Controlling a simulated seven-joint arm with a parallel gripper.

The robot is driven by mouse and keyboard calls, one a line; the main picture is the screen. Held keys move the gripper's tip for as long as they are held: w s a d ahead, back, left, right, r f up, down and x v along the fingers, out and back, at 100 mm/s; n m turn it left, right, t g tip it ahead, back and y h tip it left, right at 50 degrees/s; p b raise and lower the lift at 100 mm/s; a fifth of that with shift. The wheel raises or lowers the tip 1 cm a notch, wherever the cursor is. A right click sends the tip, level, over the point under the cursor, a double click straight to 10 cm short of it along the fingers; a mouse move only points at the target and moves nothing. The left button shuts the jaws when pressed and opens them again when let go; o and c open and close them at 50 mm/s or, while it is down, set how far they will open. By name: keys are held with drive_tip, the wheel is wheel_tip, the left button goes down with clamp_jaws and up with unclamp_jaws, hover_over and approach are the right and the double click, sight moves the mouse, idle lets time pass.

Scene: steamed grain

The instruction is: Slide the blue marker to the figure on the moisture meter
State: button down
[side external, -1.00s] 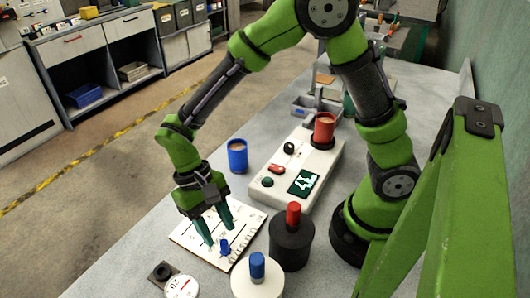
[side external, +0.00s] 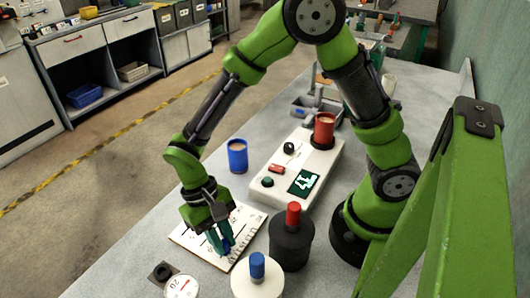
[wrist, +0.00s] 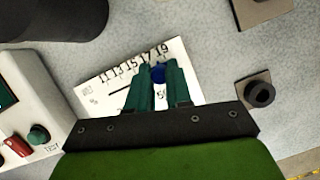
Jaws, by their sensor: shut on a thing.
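The blue marker (side external: 228,241) stands on a white scale board (side external: 188,236) with a printed row of numbers. In the wrist view the marker (wrist: 158,75) sits between the two teal fingers of my gripper (wrist: 160,68), below the 17 to 19 end of the row 11, 13, 15, 17, 19. My gripper (side external: 224,246) is shut on it, low over the board. A dark slot line runs left of the marker. The white moisture meter (side external: 322,163) has a green display (side external: 304,182) with large pale digits, turned and too small to read surely.
A blue cup (side external: 237,156) stands behind the board. A red cup (side external: 324,130) is on the meter. A black pot with a red knob (side external: 291,245) and a white pot with a blue knob (side external: 257,281) stand close to the board. A round dial (side external: 182,287) lies in front.

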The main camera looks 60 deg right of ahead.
drive_tip(key=shift+d, duration=0.55)
drive_tip(key=c, duration=1)
unclamp_jaws()
drive_tip(key=shift+c, duration=0.2)
drive_tip(key=v, duration=1.7)
drive_tip(key=shift+w, duration=0.1)
drive_tip(key=s+d+r+t, duration=0.3)
drive_tip(key=s+d+t, duration=0.1)
drive_tip(key=d+t, duration=0.1)
drive_tip(key=s+d+r+m+t, duration=0.1)
drive_tip(key=s+d+r+t, duration=0.2)
drive_tip(key=d+t, duration=0.3)
drive_tip(key=shift+s+d+y, duration=0.4)
drive_tip(key=shift+s+d, duration=0.4)
drive_tip(key=shift+d, duration=0.2)
